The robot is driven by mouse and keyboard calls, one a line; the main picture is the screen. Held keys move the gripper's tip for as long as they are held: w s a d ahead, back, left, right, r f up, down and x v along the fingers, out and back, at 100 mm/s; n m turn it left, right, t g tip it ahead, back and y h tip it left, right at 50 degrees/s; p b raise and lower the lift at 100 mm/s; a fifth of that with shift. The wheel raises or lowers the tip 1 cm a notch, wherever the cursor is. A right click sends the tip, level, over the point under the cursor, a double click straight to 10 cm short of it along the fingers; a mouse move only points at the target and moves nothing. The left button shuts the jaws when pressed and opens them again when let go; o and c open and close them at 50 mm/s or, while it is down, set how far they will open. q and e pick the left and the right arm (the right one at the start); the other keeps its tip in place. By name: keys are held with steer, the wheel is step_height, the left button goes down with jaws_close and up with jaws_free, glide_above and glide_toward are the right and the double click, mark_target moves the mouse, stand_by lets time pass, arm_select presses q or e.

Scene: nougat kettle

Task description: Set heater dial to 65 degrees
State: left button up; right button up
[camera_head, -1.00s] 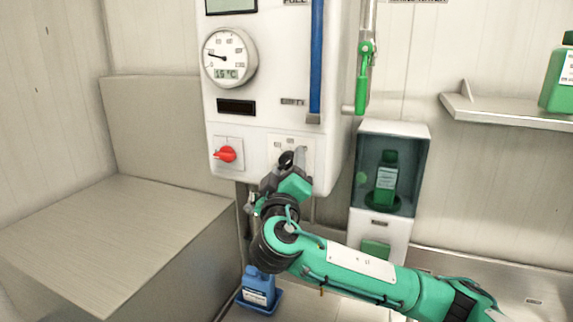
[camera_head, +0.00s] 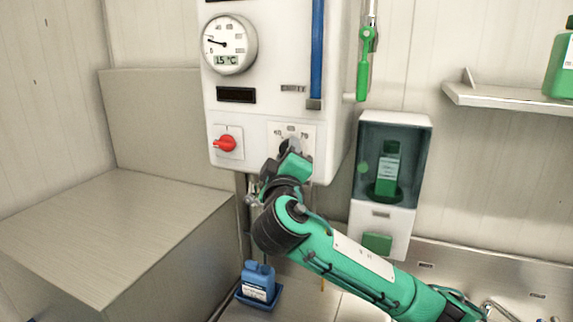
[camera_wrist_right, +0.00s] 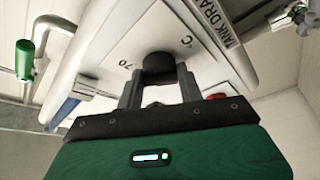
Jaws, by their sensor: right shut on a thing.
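The heater dial is a dark round knob (camera_wrist_right: 158,66) on the front of the white heater (camera_head: 262,110). In the head view my right gripper (camera_head: 290,146) covers most of it. The dial plate (camera_head: 304,132) shows marks near 40 and 70; a 70 also shows in the right wrist view. My right gripper also fills the right wrist view (camera_wrist_right: 160,92), its two fingers shut on the knob from either side. The knob's pointer is hidden. The gauge (camera_head: 229,44) above shows 15 °C. My left gripper is not in view.
A red switch (camera_head: 225,143) sits left of the dial. A green-handled lever (camera_head: 364,62) hangs at the heater's right side. A dispenser (camera_head: 390,180) with a green bottle is on the right wall. A blue canister (camera_head: 258,281) stands below. A box-like bench fills the left.

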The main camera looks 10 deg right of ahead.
steer(key=shift+r+n+g+y+p, duration=0.1)
steer(key=shift+n+g+y+p, duration=0.35)
steer(key=shift+n, duration=0.7)
steer(key=shift+r+n+g+y+p, duration=0.1)
steer(key=shift+n+g+y+p, duration=0.15)
steer(key=shift+n+p, duration=0.65)
steer(key=shift+n+g+y+p, duration=0.15)
steer(key=shift+n+g+y, duration=0.2)
steer(key=shift+n, duration=1.1)
steer(key=shift+h, duration=0.25)
steer(key=o, duration=1)
